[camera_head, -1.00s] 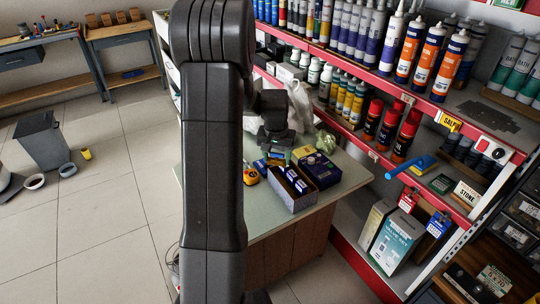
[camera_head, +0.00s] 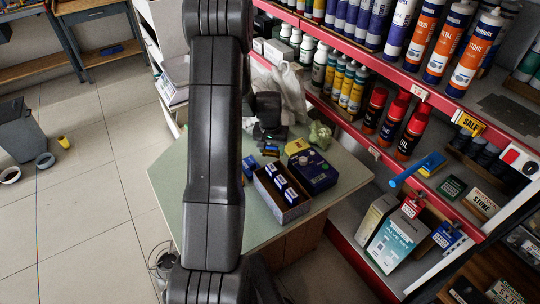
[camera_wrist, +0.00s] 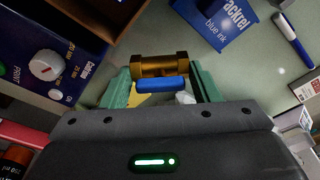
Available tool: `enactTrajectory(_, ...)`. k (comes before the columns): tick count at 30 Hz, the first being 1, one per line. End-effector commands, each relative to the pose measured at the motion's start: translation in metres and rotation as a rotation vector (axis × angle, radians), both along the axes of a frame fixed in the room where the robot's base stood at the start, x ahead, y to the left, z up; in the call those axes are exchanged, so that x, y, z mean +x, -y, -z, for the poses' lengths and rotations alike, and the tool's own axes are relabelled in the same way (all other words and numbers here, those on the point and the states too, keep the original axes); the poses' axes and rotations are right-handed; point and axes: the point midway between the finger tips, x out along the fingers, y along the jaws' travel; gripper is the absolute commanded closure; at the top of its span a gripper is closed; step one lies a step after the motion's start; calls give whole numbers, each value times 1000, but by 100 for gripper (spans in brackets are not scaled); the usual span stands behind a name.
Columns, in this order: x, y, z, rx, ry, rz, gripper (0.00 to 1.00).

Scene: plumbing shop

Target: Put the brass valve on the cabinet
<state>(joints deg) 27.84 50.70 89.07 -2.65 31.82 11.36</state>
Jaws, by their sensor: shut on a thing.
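The brass valve (camera_wrist: 160,66), a brass-coloured body with a blue handle, sits between the green fingers of my gripper (camera_wrist: 161,74) in the wrist view. My gripper is shut on it, with a finger at each end of the body. In the head view my gripper (camera_head: 269,138) is small and dark, behind my arm, over the green-topped counter (camera_head: 178,180). A bit of blue shows under it, too small to make out. I cannot tell whether the valve touches the counter top. I cannot tell which furniture is the cabinet; a white unit (camera_head: 170,45) stands behind my arm.
An open box of small blue packs (camera_head: 292,213) and a dark blue box (camera_head: 315,171) stand on the counter near my gripper. A blue ink box (camera_wrist: 216,25) lies close by. Red-edged shelves (camera_head: 420,97) with bottles line the right. Floor at left is mostly clear.

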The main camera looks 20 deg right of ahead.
Motion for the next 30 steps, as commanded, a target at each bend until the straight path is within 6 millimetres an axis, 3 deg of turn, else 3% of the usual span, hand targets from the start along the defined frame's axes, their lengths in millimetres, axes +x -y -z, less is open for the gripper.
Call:
enactTrajectory(12,0,0,41,0,0,-1,71)
enactTrajectory(23,0,0,46,-1,1,-1,71)
enactTrajectory(24,0,0,46,-1,1,0,40)
enactTrajectory(27,0,0,45,-1,1,0,22)
enactTrajectory(30,0,0,45,-1,1,0,22)
